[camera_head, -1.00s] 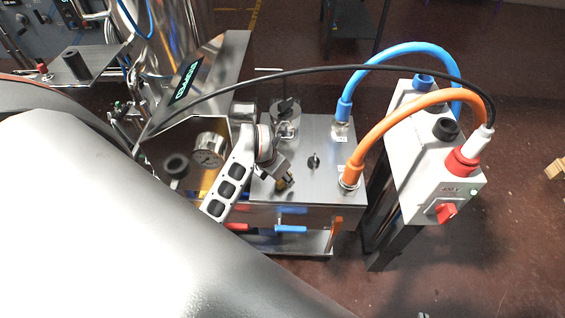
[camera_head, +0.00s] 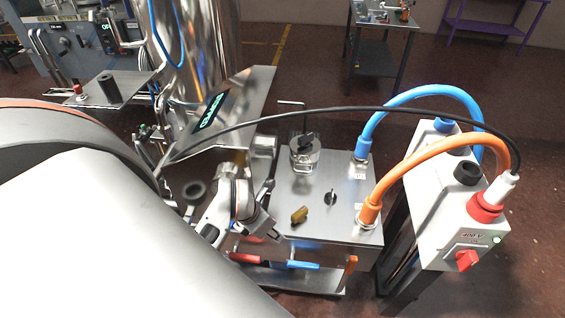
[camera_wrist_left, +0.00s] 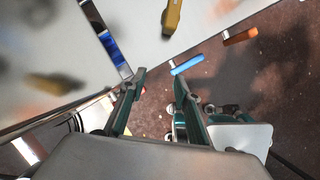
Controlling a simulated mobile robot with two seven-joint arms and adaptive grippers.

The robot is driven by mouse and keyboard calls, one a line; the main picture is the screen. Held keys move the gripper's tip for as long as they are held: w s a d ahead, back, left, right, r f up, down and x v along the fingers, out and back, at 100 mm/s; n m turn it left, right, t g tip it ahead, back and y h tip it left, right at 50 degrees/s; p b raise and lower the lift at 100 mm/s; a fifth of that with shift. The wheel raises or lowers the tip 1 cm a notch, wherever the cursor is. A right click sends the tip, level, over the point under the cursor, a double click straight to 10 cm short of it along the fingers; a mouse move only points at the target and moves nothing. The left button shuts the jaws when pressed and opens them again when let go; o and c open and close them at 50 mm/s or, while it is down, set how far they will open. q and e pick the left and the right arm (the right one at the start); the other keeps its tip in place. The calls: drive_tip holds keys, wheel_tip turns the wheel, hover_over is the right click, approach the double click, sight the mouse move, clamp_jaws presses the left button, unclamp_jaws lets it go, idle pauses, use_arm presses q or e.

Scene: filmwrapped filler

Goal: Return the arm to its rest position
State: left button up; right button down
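My left gripper (camera_head: 266,226) is beside the front left of the steel cabinet's top (camera_head: 345,180), in the head view. In the left wrist view its two fingers (camera_wrist_left: 160,76) stand apart with nothing between them. The brass-yellow knob (camera_head: 299,215) on the cabinet top lies just right of the gripper, apart from it. The knob also shows at the top of the left wrist view (camera_wrist_left: 172,16). Part of my left arm is hidden behind the large pale grey shape at lower left. My right gripper is not in view.
Blue (camera_head: 290,264) and red (camera_head: 246,259) handles jut from the cabinet front, close below the gripper. A black cable (camera_head: 330,110) arches over the cabinet. Blue (camera_head: 420,92) and orange (camera_head: 415,158) hoses rise on the right, near a grey electrical box (camera_head: 435,205). Floor is open at far right.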

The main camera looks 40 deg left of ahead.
use_arm(q)
drive_tip(key=shift+s+a, duration=0.1)
drive_tip(key=shift+s, duration=0.5)
idle(0.3)
